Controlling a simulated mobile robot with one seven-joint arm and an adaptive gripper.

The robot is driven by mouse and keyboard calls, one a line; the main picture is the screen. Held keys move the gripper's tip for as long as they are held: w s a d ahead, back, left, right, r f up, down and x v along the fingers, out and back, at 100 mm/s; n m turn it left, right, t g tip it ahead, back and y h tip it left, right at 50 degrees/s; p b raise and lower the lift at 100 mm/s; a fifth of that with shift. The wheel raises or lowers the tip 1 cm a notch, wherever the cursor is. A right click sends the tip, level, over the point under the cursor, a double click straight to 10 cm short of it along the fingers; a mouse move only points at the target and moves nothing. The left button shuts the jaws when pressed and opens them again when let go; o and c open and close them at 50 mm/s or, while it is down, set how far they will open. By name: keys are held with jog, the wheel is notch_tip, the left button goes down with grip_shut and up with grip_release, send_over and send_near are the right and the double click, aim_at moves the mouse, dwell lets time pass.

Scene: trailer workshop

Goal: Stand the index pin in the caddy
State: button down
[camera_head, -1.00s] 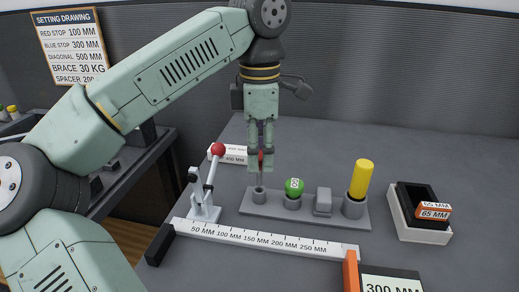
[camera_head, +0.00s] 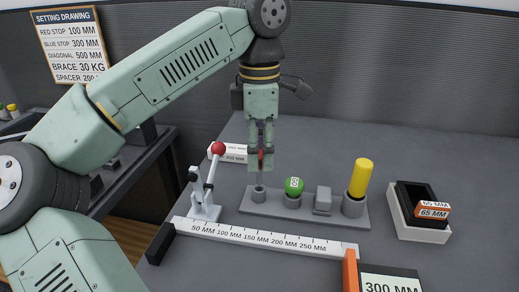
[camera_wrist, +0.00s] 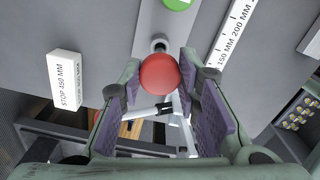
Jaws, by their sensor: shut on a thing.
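My gripper (camera_head: 260,163) points down above the left end of the grey caddy (camera_head: 276,205). Its fingers are closed around the index pin, whose red head (camera_head: 262,154) shows between them. In the wrist view the round red head (camera_wrist: 160,75) sits between the two jaw pads. A thin shaft shows below the fingertips, over the small left cup (camera_head: 259,194) of the caddy. I cannot tell whether its lower end is inside the cup. The cup also shows in the wrist view (camera_wrist: 160,44), just beyond the red head.
A red-knobbed clamp (camera_head: 205,192) stands close on the left.

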aim_at(260, 154)
jog(key=shift+f+b, duration=1.3)
jog(key=shift+f, duration=0.75)
jog(key=c, duration=1.1)
grip_release()
notch_tip(260, 154, up, 8)
jog(key=shift+f, duration=0.2)
jog(key=shift+f, duration=0.1)
